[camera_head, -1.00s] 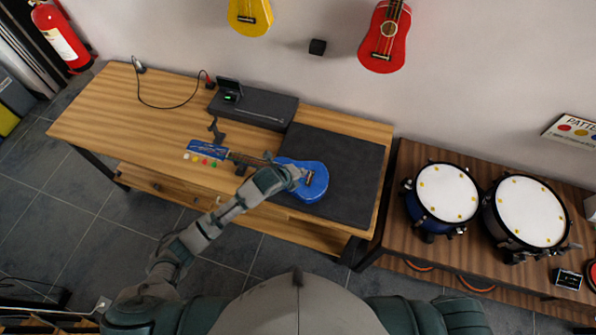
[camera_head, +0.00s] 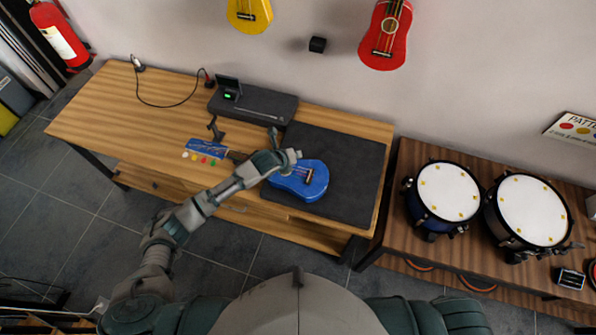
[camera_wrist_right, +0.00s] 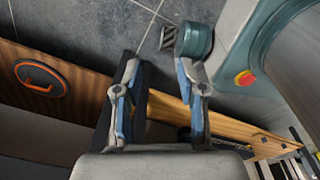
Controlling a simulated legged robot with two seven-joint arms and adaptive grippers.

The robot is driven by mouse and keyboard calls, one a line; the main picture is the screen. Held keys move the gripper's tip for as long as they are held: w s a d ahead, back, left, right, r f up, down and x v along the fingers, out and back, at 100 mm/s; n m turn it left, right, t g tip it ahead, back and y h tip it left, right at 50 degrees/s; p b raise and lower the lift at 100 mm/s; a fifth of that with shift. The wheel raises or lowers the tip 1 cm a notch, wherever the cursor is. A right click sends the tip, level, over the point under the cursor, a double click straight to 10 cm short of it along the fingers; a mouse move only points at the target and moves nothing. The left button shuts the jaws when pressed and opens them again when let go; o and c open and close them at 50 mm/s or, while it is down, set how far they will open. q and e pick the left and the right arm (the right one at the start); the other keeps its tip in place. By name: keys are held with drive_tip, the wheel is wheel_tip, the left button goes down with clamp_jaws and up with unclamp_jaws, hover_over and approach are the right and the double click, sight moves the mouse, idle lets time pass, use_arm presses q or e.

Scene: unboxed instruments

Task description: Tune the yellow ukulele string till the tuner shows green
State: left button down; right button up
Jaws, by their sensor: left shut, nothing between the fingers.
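The blue ukulele (camera_head: 312,186) lies on the dark mat (camera_head: 352,190), its body to the right and its neck pointing left. At its left end is a blue headstock (camera_head: 201,149), with a row of white, yellow, red and green knobs along its front edge. The tuner (camera_head: 228,90) stands on a black case and shows a small green light. My left gripper (camera_head: 289,157) is shut and empty, above the upper left of the ukulele body, hiding part of the neck. I cannot tell whether it touches the strings. My right gripper (camera_wrist_right: 158,75) is open and empty in the right wrist view.
The black case (camera_head: 262,107) sits at the back of the wooden table (camera_head: 120,110). A cable (camera_head: 165,105) loops at the table's back left. Two drums (camera_head: 447,192) stand on another table at right. A yellow and a red ukulele hang on the wall.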

use_arm(q)
drive_tip(key=b, duration=0.5)
hover_over(299, 171)
drive_tip(key=f, duration=0.5)
drive_tip(key=shift+s+a+f, duration=0.1)
drive_tip(key=shift+a+f, duration=0.15)
drive_tip(key=shift+a, duration=0.1)
drive_tip(key=shift+d+f, duration=0.15)
drive_tip(key=shift+f, duration=0.6)
drive_tip(key=shift+d+f+b, duration=0.1)
drive_tip(key=shift+f+b, duration=0.1)
drive_tip(key=shift+b, duration=0.1)
drive_tip(key=shift+a, duration=0.2)
use_arm(e)
wheel_tip(299, 171, down, 6)
drive_tip(key=shift+f, duration=0.2)
use_arm(q)
drive_tip(key=shift+a, duration=0.15)
use_arm(e)
drive_tip(key=shift+s, duration=0.1)
drive_tip(key=shift+a, duration=0.55)
